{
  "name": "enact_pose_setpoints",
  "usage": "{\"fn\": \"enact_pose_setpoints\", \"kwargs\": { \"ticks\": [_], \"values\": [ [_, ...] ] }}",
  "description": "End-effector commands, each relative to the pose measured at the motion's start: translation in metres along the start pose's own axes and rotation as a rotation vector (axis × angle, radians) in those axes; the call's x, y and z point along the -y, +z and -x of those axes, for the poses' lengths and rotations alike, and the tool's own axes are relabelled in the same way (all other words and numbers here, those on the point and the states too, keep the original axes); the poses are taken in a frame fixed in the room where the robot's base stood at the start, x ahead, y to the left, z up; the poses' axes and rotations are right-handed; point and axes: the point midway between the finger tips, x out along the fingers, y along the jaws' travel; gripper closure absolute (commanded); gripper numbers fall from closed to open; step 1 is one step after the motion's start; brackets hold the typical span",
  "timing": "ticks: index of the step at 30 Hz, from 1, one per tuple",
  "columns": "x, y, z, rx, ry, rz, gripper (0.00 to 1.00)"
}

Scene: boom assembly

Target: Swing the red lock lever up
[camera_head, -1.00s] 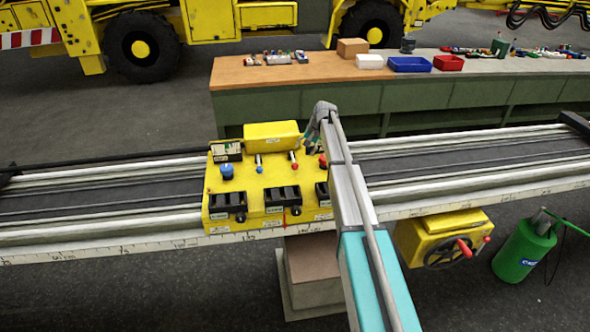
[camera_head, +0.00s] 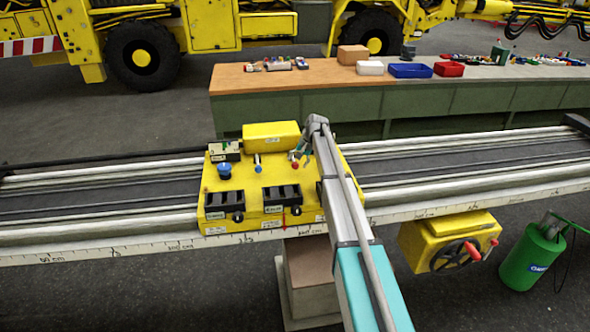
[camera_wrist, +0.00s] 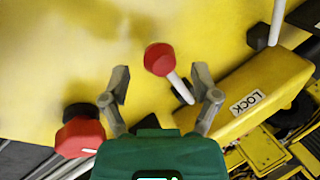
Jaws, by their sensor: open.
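The red lock lever (camera_head: 293,155) stands on the yellow control console, with a red knob on a pale shaft. In the wrist view its red knob (camera_wrist: 159,59) sits in line with the gap between my fingertips, and its shaft comes out of a dark slot. A LOCK label (camera_wrist: 246,103) is on the yellow block beside it. My gripper (camera_head: 300,153) is open above the console, right at the lever; in the wrist view its two fingers (camera_wrist: 159,74) stand on either side of the shaft, with clear gaps. My arm hides the console's right part in the head view.
A second red knob (camera_wrist: 78,135) on a black base lies close to my left finger. A white lever (camera_wrist: 276,22) stands at upper right. A yellow box (camera_head: 275,135) rises behind.

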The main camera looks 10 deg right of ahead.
Motion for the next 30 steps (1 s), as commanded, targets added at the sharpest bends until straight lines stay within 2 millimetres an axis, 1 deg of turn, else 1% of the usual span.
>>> {"fn": "enact_pose_setpoints", "kwargs": {
  "ticks": [1,7,21,22,23,27,29,30],
  "values": [
    [-0.001,0.0,-0.007,0.0,0.0,0.0,0.21],
    [-0.001,0.0,-0.016,0.0,0.0,0.0,0.21],
    [-0.001,0.0,-0.018,-0.001,0.0,-0.001,0.21],
    [-0.001,0.0,-0.018,-0.001,0.0,-0.001,0.23],
    [-0.001,0.0,-0.018,-0.001,0.0,-0.001,0.29],
    [-0.001,0.0,-0.018,-0.001,0.0,-0.001,0.55],
    [-0.001,0.0,-0.018,-0.001,0.0,-0.001,0.66],
    [-0.001,0.0,-0.018,-0.001,0.0,-0.001,0.73]
  ]
}}
